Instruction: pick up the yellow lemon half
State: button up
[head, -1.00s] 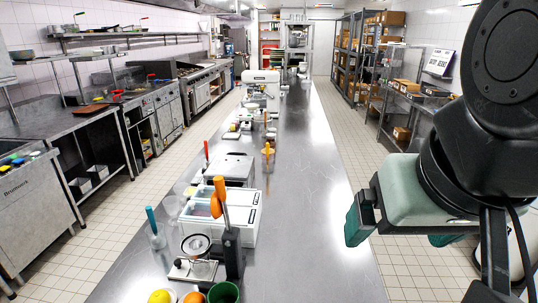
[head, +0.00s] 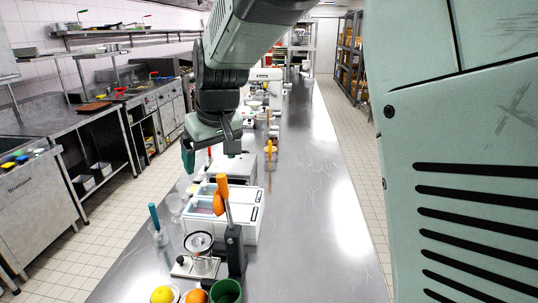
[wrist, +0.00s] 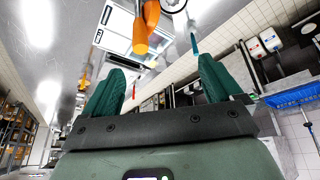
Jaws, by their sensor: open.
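A yellow, rounded fruit (head: 162,295), which fits the lemon half, is at the bottom edge of the head view, partly cut off; whether it is cut in half does not show clearly. It sits on a pale dish beside an orange fruit (head: 195,297). My gripper (head: 211,158) is over the left side of the counter, well beyond the fruit. In the wrist view its green fingers (wrist: 158,85) are spread with nothing between them. The yellow fruit is not seen in the wrist view.
A green cup (head: 226,292) stands right of the orange fruit. The steel counter (head: 310,240) is clear on the right.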

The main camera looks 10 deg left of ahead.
jog(key=a+f+n+g, duration=0.1)
jog(key=a+f+n, duration=0.1)
jog(key=a+f, duration=0.65)
jog(key=n+g+h, duration=0.3)
jog(key=n, duration=0.4)
send_over(163, 292)
notch_tip(163, 292, down, 24)
jog(key=shift+f, duration=3.1)
jog(key=c, duration=1.1)
